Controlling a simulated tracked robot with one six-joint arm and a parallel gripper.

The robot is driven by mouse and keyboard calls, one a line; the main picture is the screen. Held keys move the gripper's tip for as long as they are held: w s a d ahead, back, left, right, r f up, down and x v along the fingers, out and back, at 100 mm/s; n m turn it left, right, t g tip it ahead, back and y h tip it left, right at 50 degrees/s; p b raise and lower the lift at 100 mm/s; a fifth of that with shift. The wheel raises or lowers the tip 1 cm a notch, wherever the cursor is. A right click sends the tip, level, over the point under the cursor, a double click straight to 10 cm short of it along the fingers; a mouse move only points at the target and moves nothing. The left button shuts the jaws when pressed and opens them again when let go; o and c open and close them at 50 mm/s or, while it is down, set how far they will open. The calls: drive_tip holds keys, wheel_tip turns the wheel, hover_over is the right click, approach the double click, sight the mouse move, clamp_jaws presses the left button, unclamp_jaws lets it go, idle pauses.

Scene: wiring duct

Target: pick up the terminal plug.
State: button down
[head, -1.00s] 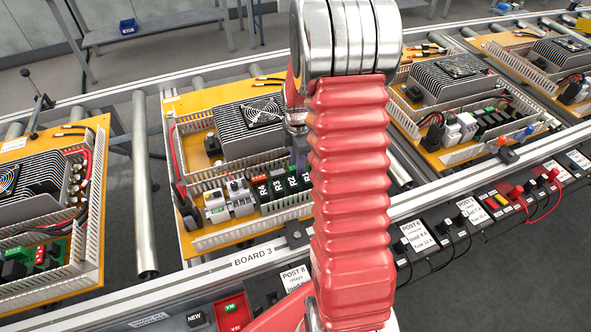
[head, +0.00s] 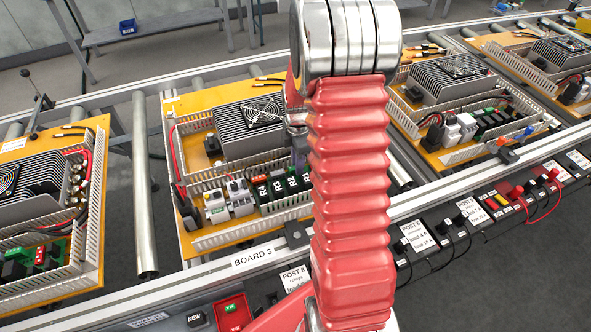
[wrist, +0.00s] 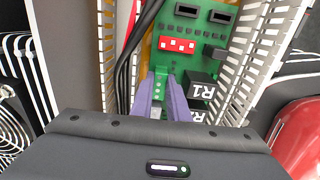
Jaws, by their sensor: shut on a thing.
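My gripper (wrist: 161,85) has two purple fingers shut on a small green terminal plug (wrist: 160,81) with light dots along it. In the wrist view the plug shows between the fingertips, over the green circuit board (wrist: 215,38); I cannot tell whether it is still seated or lifted. In the head view my gripper (head: 299,158) is low over the right part of Board 3 (head: 205,240), mostly hidden behind my red arm, and the plug cannot be made out there.
A red connector (wrist: 177,45) sits on the circuit board beyond the fingers. Relay R1 (wrist: 203,86) is close to the right finger. White slotted duct walls (wrist: 248,60) flank the fingers, and black cables (wrist: 128,55) run along the left. A finned heatsink (head: 235,140) stands behind the relays.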

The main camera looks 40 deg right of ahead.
wheel_tip(320, 180, up, 10)
idle(0.7)
drive_tip(key=shift+r, duration=0.75)
drive_tip(key=shift+r, duration=1.05)
drive_tip(key=shift+r, duration=0.1)
drive_tip(key=shift+a, duration=0.1)
idle(0.3)
